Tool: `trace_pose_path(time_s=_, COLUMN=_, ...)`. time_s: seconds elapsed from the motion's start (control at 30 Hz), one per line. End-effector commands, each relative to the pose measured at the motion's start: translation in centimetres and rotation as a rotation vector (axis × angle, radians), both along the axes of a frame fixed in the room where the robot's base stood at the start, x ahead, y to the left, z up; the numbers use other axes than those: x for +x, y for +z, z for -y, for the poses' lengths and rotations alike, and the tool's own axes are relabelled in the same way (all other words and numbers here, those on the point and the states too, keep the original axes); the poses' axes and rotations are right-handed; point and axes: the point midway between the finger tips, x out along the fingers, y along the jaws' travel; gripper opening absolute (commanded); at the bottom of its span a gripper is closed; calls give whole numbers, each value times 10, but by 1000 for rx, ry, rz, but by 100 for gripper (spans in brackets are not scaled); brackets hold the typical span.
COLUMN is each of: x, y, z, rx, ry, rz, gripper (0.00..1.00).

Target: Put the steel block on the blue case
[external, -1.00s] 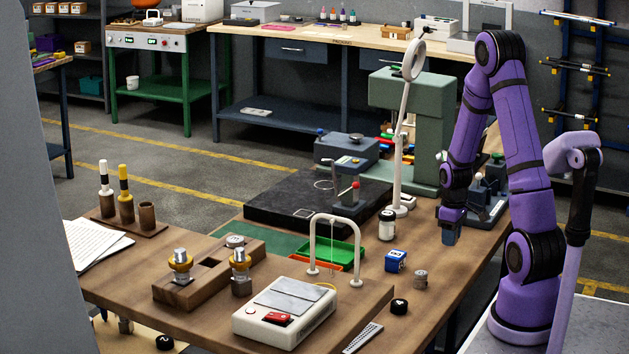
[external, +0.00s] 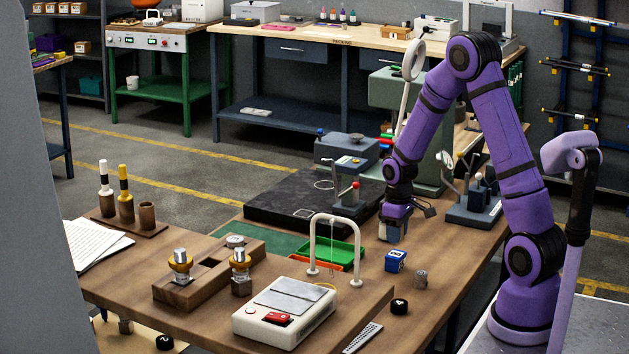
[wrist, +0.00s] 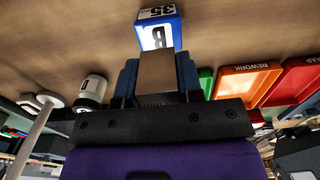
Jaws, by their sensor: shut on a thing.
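My gripper (external: 392,236) is above the wooden bench and shut on the steel block. In the wrist view the block (wrist: 157,73) is a plain grey-brown piece between the two blue-grey fingers. In the external view I cannot clearly make it out from the gripper. The blue case (external: 396,261) stands on the bench just below and in front of my gripper. It is small, with a white label. In the wrist view the case (wrist: 158,30) shows beyond the block's end, with markings "35" and "B". The block partly overlaps it there; I see no clear contact.
A white arch stand (external: 334,246) and the green tray (external: 345,250) are left of the case. A black-lidded white jar (wrist: 91,92) shows in the wrist view. Bench right of the case is clear.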

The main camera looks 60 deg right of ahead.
Motion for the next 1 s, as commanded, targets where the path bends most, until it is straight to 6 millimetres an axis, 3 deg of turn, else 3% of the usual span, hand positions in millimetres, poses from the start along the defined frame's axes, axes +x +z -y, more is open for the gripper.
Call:
trace_pose_path(time_s=0.37, x=-1, y=-36, z=0, rx=0, ry=0, rz=-1, gripper=0)
trace_pose_path(time_s=0.73, x=0, y=-40, z=0, rx=0, ry=0, rz=1, gripper=0)
trace_pose_path(time_s=0.77, x=0, y=-41, z=0, rx=0, ry=0, rz=0, gripper=36)
trace_pose_path(time_s=0.8, x=0, y=-40, z=0, rx=0, ry=0, rz=0, gripper=45)
trace_pose_path(time_s=0.87, x=0, y=-40, z=0, rx=0, ry=0, rz=1, gripper=59)
trace_pose_path(time_s=1.0, x=0, y=-40, z=0, rx=0, ry=0, rz=1, gripper=59)
